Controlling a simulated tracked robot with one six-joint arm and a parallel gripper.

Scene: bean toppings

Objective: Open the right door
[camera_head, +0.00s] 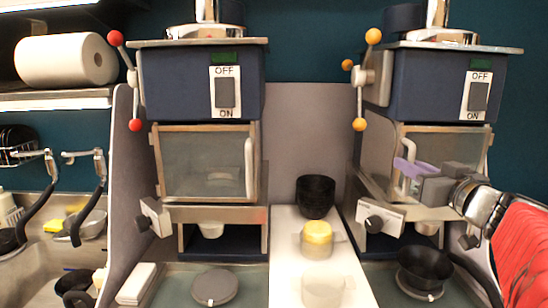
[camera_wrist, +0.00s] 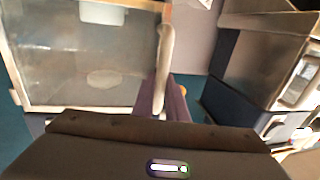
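The right machine's door (camera_head: 447,145) is a framed glass panel that looks shut. Its pale upright handle (camera_head: 403,183) is at the door's left side. My gripper (camera_head: 411,168), with purple fingers, reaches in from the right and is at the handle. In the wrist view the door glass (camera_wrist: 70,55) fills the left, and the handle (camera_wrist: 163,60) runs down to the purple fingers (camera_wrist: 178,103). A finger shows beside the handle. My gripper body hides the lower part, so whether the fingers grip it is unclear.
A similar left machine (camera_head: 200,85) has a shut glass door (camera_head: 205,165). A black pan (camera_head: 424,268) sits below the right machine. A sink is at left.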

